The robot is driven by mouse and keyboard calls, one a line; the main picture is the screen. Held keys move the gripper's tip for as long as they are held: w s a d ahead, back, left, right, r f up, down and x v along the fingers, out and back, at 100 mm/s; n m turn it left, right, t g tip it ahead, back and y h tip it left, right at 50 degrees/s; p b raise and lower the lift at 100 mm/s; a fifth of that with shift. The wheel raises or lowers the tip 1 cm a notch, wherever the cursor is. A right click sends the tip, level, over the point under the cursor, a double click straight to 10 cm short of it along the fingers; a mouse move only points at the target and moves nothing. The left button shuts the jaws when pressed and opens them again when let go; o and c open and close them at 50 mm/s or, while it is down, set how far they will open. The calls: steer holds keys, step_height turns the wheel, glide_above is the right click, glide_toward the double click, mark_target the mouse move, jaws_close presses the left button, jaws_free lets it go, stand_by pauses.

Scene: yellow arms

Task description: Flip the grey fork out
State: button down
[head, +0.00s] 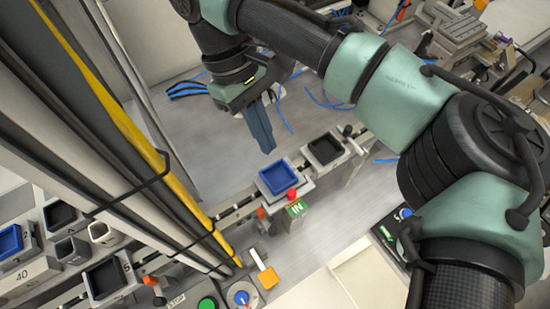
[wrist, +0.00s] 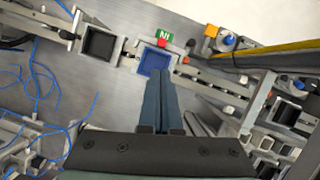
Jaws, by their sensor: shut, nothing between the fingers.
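My gripper (head: 266,148) hangs over the grey bench with its long blue fingers pointing down, pressed together and empty. In the wrist view the fingers (wrist: 158,80) reach toward the blue tray (wrist: 155,63). That blue tray (head: 279,178) sits on the rail by the green IN sign (head: 297,208). In the head view the fingertips appear just above and left of it; the gap in height is unclear. A grey bracket with a dark knob (head: 350,141) stands beside the black tray (head: 324,149). I cannot tell for sure whether this is the grey fork.
A red button (head: 292,195) stands by the IN sign. An orange block (head: 268,278), a green button (head: 207,304) and a blue knob (head: 241,297) are at the front. A yellow-edged frame (head: 120,120) rises at left. Loose blue cables (wrist: 38,80) lie on the bench.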

mark_target(289, 193)
steer(key=p+x, duration=0.1)
steer(key=x, duration=0.8)
steer(key=shift+f, duration=0.4)
steer(key=shift+s+d+r+p, duration=0.2)
steer(key=shift+s+d+p, duration=0.45)
steer(key=shift+s+p, duration=0.4)
steer(key=shift+s+d+f, duration=0.15)
steer(key=shift+d, duration=0.1)
steer(key=shift+a, duration=0.1)
steer(key=p+v, duration=0.9)
steer(key=v, duration=0.1)
